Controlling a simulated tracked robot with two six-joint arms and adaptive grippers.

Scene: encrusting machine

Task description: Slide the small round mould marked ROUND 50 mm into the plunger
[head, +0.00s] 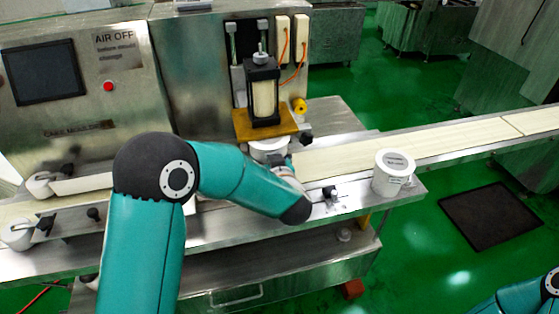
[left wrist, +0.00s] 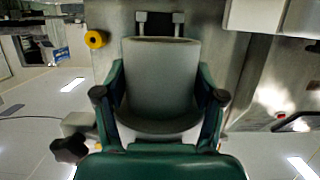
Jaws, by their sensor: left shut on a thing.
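The plunger (head: 263,92) is a dark frame around a pale cylinder, standing on a brown plate (head: 250,124) at the machine front. A white round mould (head: 268,147) is directly below the brown plate. My left gripper (head: 282,166) is at its near side, partly hidden by my own wrist. In the left wrist view, my left gripper (left wrist: 160,97) has its fingers on both sides of the pale round mould (left wrist: 160,75) and is shut on it. I cannot read a mark on this mould, nor tell whether it is fully seated. My right gripper is out of view.
A second white mould (head: 394,173) with a grey label, too small to read, stands on the ledge at the right. The conveyor belt (head: 440,140) runs right behind it. A yellow knob (head: 299,105) is beside the plunger. A panel reads AIR OFF (head: 114,38).

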